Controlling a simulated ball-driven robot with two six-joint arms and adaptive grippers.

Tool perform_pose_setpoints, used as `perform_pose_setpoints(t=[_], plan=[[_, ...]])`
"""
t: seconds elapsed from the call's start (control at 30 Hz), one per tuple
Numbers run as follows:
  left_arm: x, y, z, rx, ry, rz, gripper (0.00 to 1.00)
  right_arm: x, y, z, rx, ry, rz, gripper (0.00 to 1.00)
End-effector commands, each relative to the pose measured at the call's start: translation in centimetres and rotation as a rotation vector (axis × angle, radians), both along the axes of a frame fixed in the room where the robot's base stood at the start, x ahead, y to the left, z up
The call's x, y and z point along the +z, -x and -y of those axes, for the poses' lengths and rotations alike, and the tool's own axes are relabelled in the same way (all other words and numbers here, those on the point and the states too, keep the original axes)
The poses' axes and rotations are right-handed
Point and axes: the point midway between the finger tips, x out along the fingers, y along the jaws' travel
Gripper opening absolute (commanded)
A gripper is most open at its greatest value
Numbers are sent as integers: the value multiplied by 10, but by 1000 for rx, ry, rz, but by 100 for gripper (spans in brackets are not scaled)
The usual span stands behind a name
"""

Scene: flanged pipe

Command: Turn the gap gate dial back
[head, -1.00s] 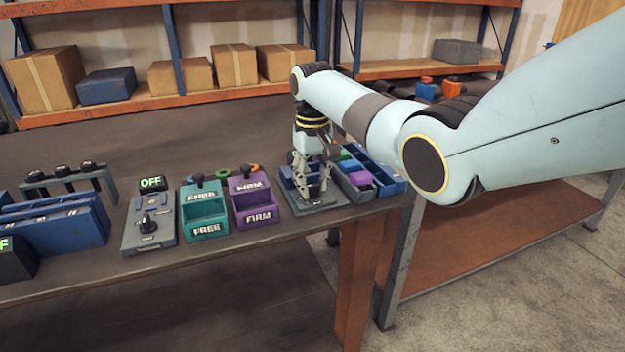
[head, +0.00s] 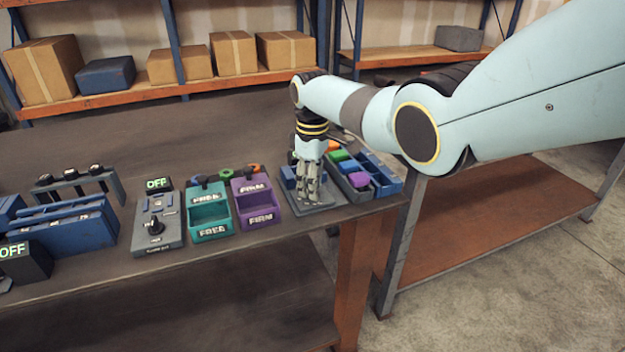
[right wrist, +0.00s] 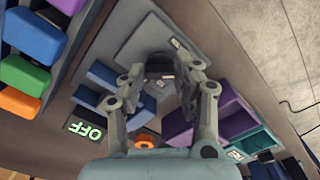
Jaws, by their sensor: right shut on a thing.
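My right gripper (head: 312,197) points down at a grey panel (head: 325,206) near the table's right end. In the right wrist view its two fingers (right wrist: 164,77) close around a small dark dial (right wrist: 158,74) on the grey panel, and the fingers hide most of the dial. A lit OFF display (right wrist: 86,130) stands beside the panel, with blue blocks near it. The dial's pointer and any scale marks cannot be made out. My left gripper is not in view.
Purple (head: 257,215) and teal (head: 210,226) bins marked FIRM and FREE stand left of my gripper. A second dial panel (head: 144,232) is farther left. The table's front edge is near.

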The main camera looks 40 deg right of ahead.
Motion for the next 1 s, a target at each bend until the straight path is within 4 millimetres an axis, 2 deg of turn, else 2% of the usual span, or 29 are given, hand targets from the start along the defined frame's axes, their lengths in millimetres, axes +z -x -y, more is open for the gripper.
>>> perform_pose_setpoints(t=[0.3, 0.73, 0.77, 0.9, 1.0], plan=[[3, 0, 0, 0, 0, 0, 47, 2, -2, 0, 84, 0, 5, 0], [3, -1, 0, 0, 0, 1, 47, 2, -2, 0, 92, 1, 6, 0], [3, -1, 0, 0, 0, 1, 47, 2, -2, 0, 92, 1, 6, 34], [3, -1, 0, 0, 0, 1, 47, 1, -1, 0, 92, 1, 4, 52], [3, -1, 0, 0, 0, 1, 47, 1, -1, 0, 92, 1, 3, 54]])
